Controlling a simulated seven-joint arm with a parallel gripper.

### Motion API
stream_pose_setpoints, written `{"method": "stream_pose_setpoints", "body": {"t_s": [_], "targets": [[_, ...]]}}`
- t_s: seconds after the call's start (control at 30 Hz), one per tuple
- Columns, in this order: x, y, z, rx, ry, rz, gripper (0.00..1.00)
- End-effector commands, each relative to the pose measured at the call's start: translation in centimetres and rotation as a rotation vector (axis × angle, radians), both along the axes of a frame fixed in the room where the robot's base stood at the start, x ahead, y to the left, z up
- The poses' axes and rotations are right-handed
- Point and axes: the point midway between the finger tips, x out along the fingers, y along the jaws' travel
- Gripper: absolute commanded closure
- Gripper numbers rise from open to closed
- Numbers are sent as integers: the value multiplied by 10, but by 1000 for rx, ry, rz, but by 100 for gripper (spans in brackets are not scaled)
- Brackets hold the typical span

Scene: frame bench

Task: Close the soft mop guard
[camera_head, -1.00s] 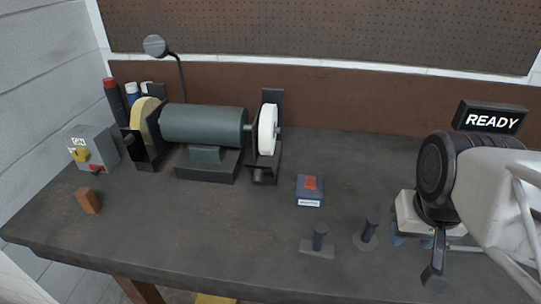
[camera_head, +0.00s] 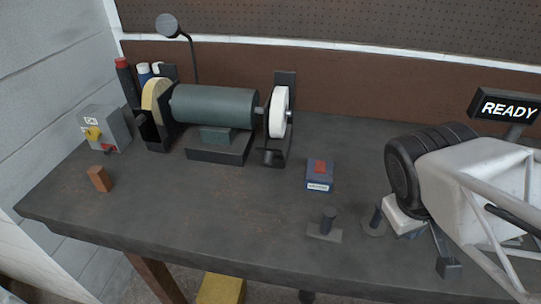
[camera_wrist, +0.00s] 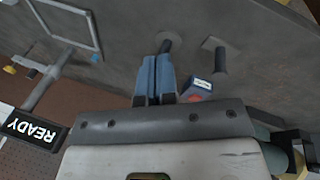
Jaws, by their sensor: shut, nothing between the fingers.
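The soft mop is the white wheel (camera_head: 278,112) on the right end of the grey-green motor (camera_head: 212,107). A dark upright guard plate (camera_head: 286,82) stands behind it, with a dark lower part (camera_head: 272,157) below; the wheel's face is exposed. My gripper (camera_head: 411,236) is low at the right of the bench, well apart from the mop, partly hidden by my arm. In the wrist view its blue fingers (camera_wrist: 155,62) are together with nothing between them.
Two short dark posts (camera_head: 328,222) (camera_head: 377,217) stand close left of my gripper. A blue box with a red top (camera_head: 320,175), a brown block (camera_head: 99,179) and a grey switch box (camera_head: 106,128) are on the bench. A READY sign (camera_head: 508,106) stands right.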

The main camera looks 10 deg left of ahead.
Motion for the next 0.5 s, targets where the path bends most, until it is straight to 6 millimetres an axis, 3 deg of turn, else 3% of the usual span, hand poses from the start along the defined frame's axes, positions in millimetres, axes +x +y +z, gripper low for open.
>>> {"method": "stream_pose_setpoints", "body": {"t_s": [0.5], "targets": [[24, 28, -26, -406, 70, 545, 100]]}}
